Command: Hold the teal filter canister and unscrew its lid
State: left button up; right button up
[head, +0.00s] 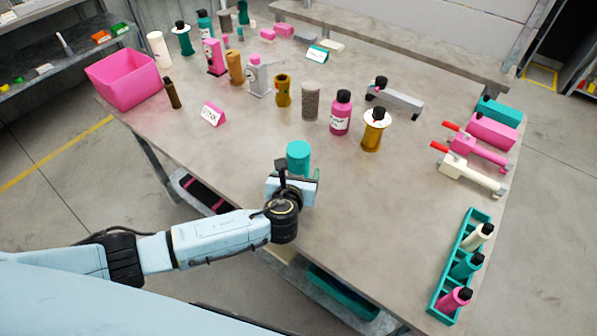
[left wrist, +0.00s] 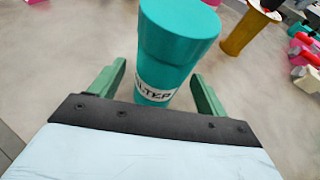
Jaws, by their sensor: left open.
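The teal filter canister (head: 298,155) stands upright near the front edge of the table, its lower part hidden behind my left gripper in the head view. In the left wrist view the teal canister (left wrist: 172,55) shows its wide lid on top and a white label below. My left gripper (left wrist: 158,78) is open, with one green finger on each side of the canister and a visible gap to it. In the head view my left gripper (head: 298,178) is right in front of the canister. My right gripper is not in view.
A brown container (head: 310,101), a pink bottle (head: 341,115) and a gold canister with a white disc (head: 373,132) stand behind the canister. A teal rack (head: 441,300) of bottles is at the front right. The table around the canister is clear.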

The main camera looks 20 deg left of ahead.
aim_at(299, 148)
pick_arm(q)
jog(key=shift+x, duration=1.15)
jog(key=c, duration=1.2)
jog(key=shift+o, duration=0.2)
notch_tip(299, 148, up, 10)
jog(key=p, duration=0.2)
jog(key=shift+p, duration=0.3)
